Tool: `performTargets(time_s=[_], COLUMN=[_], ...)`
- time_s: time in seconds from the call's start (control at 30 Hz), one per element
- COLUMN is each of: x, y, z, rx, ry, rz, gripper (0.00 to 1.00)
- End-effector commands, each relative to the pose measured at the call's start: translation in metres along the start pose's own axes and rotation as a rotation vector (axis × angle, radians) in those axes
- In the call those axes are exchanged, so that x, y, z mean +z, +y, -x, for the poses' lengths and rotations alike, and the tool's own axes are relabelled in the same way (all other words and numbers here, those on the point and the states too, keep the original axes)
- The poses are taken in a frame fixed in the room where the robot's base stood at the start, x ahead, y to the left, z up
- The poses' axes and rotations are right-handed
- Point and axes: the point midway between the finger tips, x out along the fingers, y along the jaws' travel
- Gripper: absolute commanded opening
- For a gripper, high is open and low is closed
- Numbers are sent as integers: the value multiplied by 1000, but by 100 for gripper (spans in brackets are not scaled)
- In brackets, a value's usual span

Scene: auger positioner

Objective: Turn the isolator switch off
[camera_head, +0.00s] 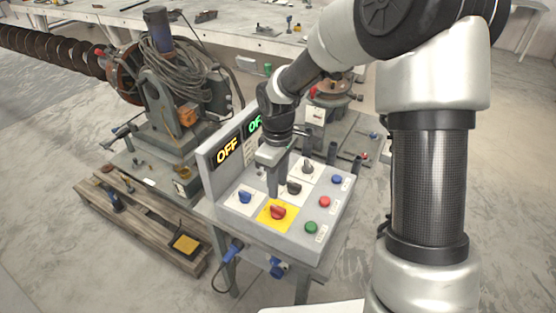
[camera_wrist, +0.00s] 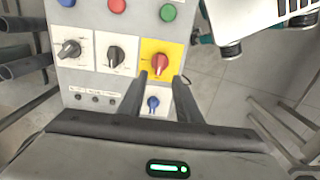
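The control panel (camera_head: 236,214) is a light grey box on a stand. A red rotary knob on a yellow plate, likely the isolator switch (camera_head: 277,212), sits at its front; the knob also shows in the wrist view (camera_wrist: 160,63). My gripper (camera_head: 273,192) points down over the panel, just behind the red knob in the head view. In the wrist view my gripper (camera_wrist: 160,82) has its two fingers apart with nothing between the tips. The red knob appears just beyond the fingertips, and a blue knob (camera_wrist: 153,103) shows between the fingers.
Black knobs (camera_wrist: 70,48) and blue, red and green buttons (camera_head: 311,227) share the panel. An upright display (camera_head: 228,151) reads OFF in yellow; green text beside it is partly hidden by my arm. A wooden pallet (camera_head: 150,222) lies left; machinery stands behind.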

Motion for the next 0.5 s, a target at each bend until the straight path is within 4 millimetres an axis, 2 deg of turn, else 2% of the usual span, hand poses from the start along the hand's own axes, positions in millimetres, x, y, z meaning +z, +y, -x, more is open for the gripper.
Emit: performTargets(time_s=[0.03, 0.2, 0.33, 0.5], x=[0, 0, -1, 0], y=[2, 1, 1, 0], z=[15, 51, 69, 80], rx=[4, 3, 2, 1], ry=[3, 2, 2, 1], rz=[-2, 0, -1, 1], gripper=[31, 31, 31, 31])
